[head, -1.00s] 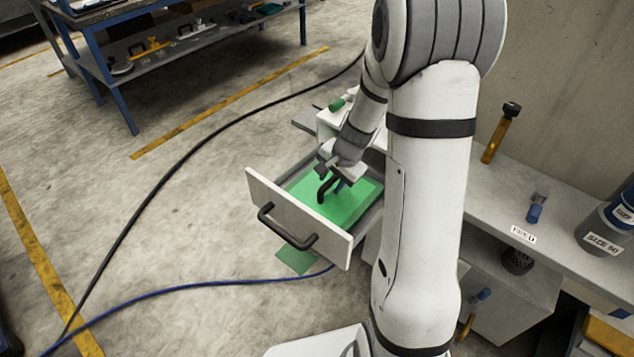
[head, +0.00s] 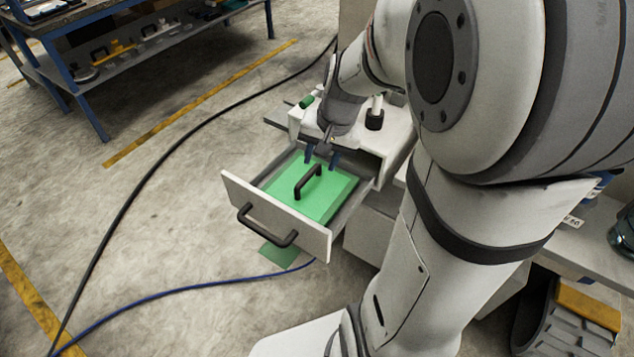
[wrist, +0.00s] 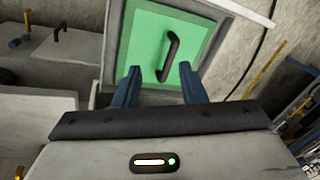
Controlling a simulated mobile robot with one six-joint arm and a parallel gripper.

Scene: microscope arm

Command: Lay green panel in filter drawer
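The green panel (head: 328,200) lies flat inside the pulled-out filter drawer (head: 272,220), with its black handle (head: 307,182) standing up from its middle. The drawer has a pale front with a dark pull handle. My gripper (head: 321,158) is just behind and above the panel, over the drawer's inner end.
A white housing (head: 390,135) surrounds the drawer's back end. A bench (head: 590,235) extends to the right. A green piece (head: 279,255) shows on the floor below the drawer. Cables (head: 180,160) cross the floor. The floor left of the drawer is otherwise clear.

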